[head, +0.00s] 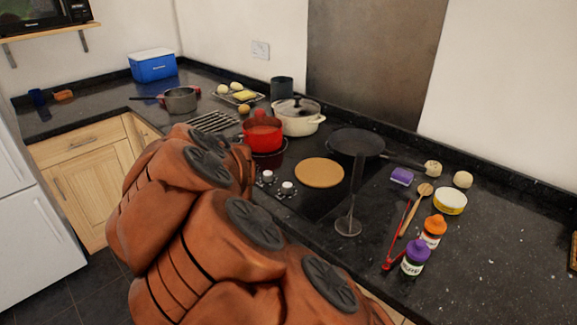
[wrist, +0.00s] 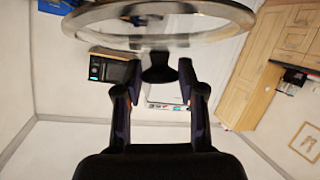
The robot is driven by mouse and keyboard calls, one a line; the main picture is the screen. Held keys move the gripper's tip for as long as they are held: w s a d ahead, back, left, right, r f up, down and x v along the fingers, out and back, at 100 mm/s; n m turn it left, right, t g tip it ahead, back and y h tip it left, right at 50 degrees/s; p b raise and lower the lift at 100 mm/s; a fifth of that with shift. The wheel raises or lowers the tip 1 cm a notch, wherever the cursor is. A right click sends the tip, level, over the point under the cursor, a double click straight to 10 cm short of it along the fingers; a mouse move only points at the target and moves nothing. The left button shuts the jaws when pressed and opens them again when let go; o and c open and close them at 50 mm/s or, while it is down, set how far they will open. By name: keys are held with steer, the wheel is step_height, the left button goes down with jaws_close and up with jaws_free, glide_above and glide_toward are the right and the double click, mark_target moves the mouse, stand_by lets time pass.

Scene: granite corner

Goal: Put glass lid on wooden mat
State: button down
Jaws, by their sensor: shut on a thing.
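In the wrist view, my gripper (wrist: 158,88) is shut on the black knob of a round glass lid (wrist: 160,22) with a pale rim. The lid spans the top of that view, beyond the fingertips. In the head view, my arm hides the gripper and the held lid. The round tan wooden mat (head: 320,173) lies flat and bare on the dark counter, right of the red pot.
A red pot (head: 262,136), a cream pot with its own lid (head: 300,121) and a black frying pan (head: 356,143) stand near the mat. A ladle (head: 349,225), red tongs (head: 398,236) and two bottles, one orange-capped (head: 433,231) and one purple-capped (head: 414,256), occupy the front right.

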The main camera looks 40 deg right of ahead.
steer(key=shift+w+d+f, duration=0.1)
steer(key=shift+w+d, duration=0.45)
steer(key=shift+w, duration=0.2)
steer(key=w+d+m+b, duration=0.1)
steer(key=w+d, duration=0.1)
steer(key=d, duration=0.6)
steer(key=m+g+h+b, duration=0.1)
steer(key=m+h+b, duration=0.25)
steer(key=m, duration=0.25)
glide_above(322, 172)
steer(key=f, duration=0.1)
steer(key=shift+h, duration=0.35)
steer(key=shift+f+b, duration=0.3)
steer(key=shift+f, duration=4.45)
steer(key=c, duration=0.7)
jaws_free()
steer(key=shift+f, duration=0.15)
